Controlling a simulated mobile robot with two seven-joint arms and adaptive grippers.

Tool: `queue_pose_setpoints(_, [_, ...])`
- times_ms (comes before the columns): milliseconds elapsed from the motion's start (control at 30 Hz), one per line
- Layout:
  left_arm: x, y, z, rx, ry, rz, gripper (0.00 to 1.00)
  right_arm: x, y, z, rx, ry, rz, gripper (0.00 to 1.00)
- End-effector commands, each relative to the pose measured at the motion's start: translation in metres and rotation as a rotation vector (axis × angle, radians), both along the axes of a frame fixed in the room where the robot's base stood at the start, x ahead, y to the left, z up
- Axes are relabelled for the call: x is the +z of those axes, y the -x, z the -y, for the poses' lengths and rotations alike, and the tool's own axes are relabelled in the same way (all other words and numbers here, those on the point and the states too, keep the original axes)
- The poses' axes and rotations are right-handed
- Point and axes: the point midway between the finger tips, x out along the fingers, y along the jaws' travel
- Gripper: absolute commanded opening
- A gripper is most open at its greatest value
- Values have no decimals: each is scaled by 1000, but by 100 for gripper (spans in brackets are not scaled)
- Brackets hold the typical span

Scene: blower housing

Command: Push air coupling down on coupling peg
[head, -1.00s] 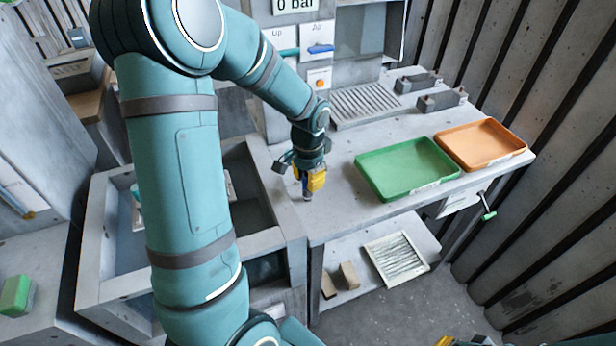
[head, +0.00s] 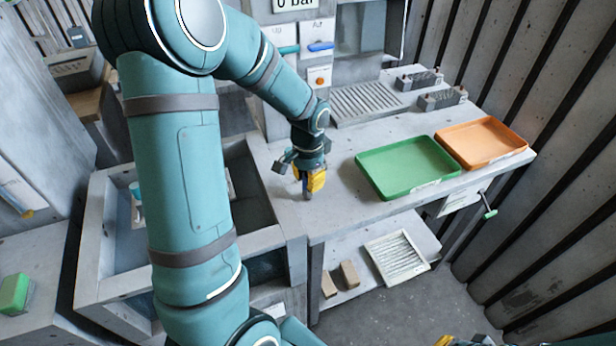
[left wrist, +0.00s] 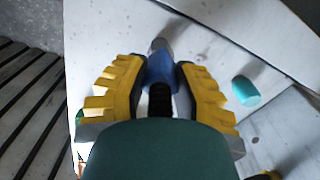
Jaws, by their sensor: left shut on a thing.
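My left gripper (head: 309,182) is over the front left part of the grey workbench, pointing down. In the left wrist view its yellow fingers (left wrist: 161,92) are shut on the blue air coupling (left wrist: 160,69), with a dark ribbed part between them. A grey metal tip (left wrist: 158,44) shows at the coupling's far end; I cannot tell whether it is the coupling peg or part of the coupling. In the head view the gripper mostly hides the coupling. Small yellow parts of my right gripper (head: 446,341) show at the bottom edge; its fingertips are hidden.
A green tray (head: 408,190) and an orange tray (head: 506,160) stand on the workbench (head: 345,215) to the right. A blue lever (head: 320,46) is on the panel behind. A sink-like basin (head: 100,235) is at left. A teal cylinder (left wrist: 245,91) shows in the left wrist view.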

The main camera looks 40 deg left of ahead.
Motion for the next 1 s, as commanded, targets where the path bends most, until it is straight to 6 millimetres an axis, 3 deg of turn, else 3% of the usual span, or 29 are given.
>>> queue_pose_setpoints(233, [0,0,0,0,0,1,0,0,0,0,0,0,0,0])
queue_pose_setpoints(267, [0,0,0,0,0,1,36,0,0,0,0,0,0,0])
queue_pose_setpoints(300, [0,0,0,0,0,1,50,0,0,0,0,0,0,0])
queue_pose_setpoints(333, [0,0,0,0,0,1,58,0,0,0,0,0,0,0])
queue_pose_setpoints(733, [6,-1,0,0,0,3,58,0,0,0,0,0,0,0])
queue_pose_setpoints(1000, [52,-1,0,0,-2,7,58,0,0,0,0,0,0,0])
